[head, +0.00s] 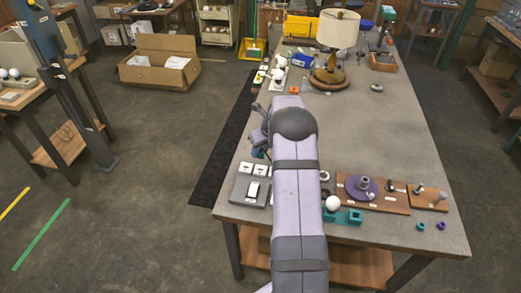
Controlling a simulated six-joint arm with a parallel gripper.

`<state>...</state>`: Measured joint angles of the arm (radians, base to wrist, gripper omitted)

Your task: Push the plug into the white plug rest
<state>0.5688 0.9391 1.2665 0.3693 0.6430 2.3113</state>
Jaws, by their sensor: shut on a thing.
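My gripper (259,151) is left of my forearm, over the table's left edge, pointing down. It is small and partly hidden by my own wrist. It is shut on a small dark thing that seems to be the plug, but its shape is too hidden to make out. Just below it in the picture, a grey board (237,189) carries small white blocks (246,168) and a white switch-like piece (253,190). One white block may be the plug rest; I cannot tell which. I cannot tell whether the held thing touches any block.
A wooden board (392,202) with a purple disc (361,188) lies at the front right, near teal blocks (355,217) and a white bulb (333,202). The table's right middle is clear.

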